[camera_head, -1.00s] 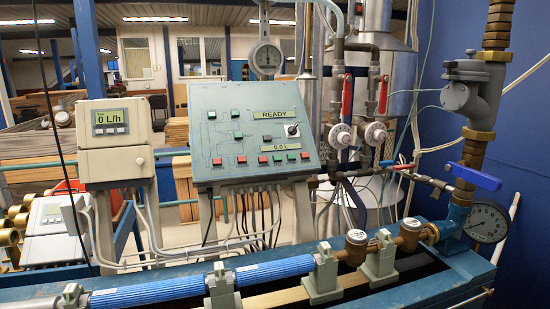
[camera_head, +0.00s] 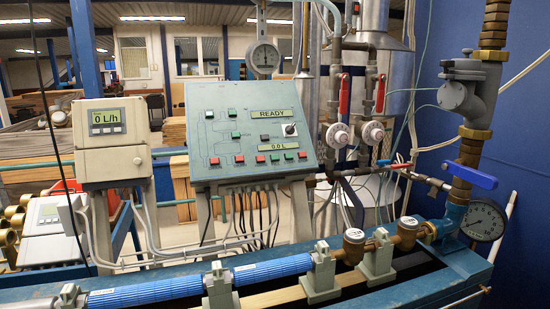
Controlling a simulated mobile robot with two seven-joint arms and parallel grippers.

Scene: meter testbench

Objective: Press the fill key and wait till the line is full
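The control panel (camera_head: 250,134) stands in the middle of the view, tilted back. Its upper display (camera_head: 270,113) reads READY and its lower display (camera_head: 269,147) reads 0.0 L. Green keys and red keys sit on its face, with a row of keys (camera_head: 282,157) along the lower edge; their labels are too small to read, so I cannot tell which is the fill key. A black selector knob (camera_head: 290,129) is at the right. The flow readout (camera_head: 108,121) on the left box shows 0 L/h. Neither gripper is in view.
A blue pipe (camera_head: 200,283) with meters (camera_head: 354,246) runs along the bench front. Red-handled valves (camera_head: 380,93), a blue-handled valve (camera_head: 472,175) and a pressure gauge (camera_head: 484,221) are at the right. A round dial (camera_head: 264,57) stands behind the panel.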

